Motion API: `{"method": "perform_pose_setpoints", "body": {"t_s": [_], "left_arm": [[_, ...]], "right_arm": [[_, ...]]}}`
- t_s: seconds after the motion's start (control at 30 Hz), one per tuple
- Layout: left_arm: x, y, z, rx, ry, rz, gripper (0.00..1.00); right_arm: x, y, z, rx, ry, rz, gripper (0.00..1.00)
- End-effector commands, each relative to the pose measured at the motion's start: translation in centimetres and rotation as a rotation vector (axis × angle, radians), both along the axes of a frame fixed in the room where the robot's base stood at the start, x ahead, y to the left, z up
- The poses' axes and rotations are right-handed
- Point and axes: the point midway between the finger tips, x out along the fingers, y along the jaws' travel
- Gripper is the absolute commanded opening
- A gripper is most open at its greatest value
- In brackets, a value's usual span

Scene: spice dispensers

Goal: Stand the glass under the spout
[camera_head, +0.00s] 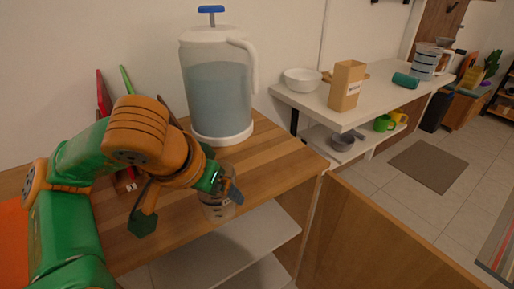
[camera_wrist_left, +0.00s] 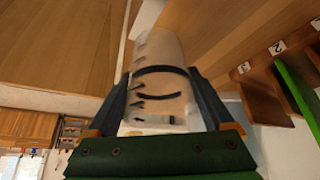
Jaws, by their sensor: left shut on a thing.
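A large pitcher-shaped dispenser (camera_head: 218,95) with bluish contents and a blue top knob stands upright at the back of the wooden counter. A white curved piece is on its right side; I cannot make out a clear spout. My left gripper (camera_head: 226,184) is shut on a clear glass (camera_head: 217,209) near the counter's front edge, in front of the dispenser and apart from it. In the left wrist view the glass (camera_wrist_left: 158,75), with dark markings, lies between both fingers (camera_wrist_left: 160,105). I cannot tell whether its base touches the counter. My right gripper is out of view.
The wooden counter (camera_head: 275,152) is clear to the right of the dispenser. A numbered rack (camera_wrist_left: 262,98) with a green upright piece (camera_wrist_left: 298,85) stands on the left. White shelves (camera_head: 235,240) lie below. A side table (camera_head: 305,103) holds a bowl (camera_head: 302,80) and a box (camera_head: 347,86).

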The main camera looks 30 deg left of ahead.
Motion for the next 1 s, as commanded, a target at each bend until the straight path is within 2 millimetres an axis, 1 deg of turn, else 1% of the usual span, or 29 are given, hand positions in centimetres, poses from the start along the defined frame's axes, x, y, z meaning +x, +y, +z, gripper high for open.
{"method": "perform_pose_setpoints", "body": {"t_s": [0.07,0.1,0.17,0.2,0.33,0.37,0.4,0.43,0.57,0.6,0.7,0.87,1.0], "left_arm": [[0.1,0.1,0.4,-0.001,0.001,0.003,0.18],[0.3,0.1,0.8,-0.002,0.003,0.007,0.18],[0.9,0.2,1.5,-0.004,0.007,0.015,0.18],[1.3,0.4,1.8,-0.004,0.010,0.017,0.18],[2.3,0.7,1.7,0.002,0.009,0.004,0.18],[3.1,0.7,1.0,-0.002,0.005,0.002,0.18],[4.3,0.9,0.6,-0.005,0.002,0.002,0.18],[5.2,1.1,0.6,-0.003,0.000,0.003,0.18],[8.9,1.8,0.6,-0.003,0.001,0.003,0.18],[10.0,2.0,0.6,-0.002,0.002,0.003,0.18],[12.6,2.6,0.5,-0.001,0.000,0.003,0.18],[14.9,3.0,0.3,0.000,-0.001,0.001,0.18],[17.5,3.5,0.4,-0.001,-0.001,0.002,0.18]], "right_arm": [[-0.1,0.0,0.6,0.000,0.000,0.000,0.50],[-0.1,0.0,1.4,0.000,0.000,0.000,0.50],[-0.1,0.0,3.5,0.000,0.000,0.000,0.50],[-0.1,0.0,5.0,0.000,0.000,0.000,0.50],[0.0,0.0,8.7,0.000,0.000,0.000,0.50],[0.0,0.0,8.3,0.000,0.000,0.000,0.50],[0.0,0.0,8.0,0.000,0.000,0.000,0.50],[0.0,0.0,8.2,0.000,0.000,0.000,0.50],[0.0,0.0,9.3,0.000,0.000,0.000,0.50],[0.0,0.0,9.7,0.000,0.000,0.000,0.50],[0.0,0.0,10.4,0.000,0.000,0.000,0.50],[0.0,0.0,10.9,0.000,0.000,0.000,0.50],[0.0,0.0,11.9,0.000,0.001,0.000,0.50]]}}
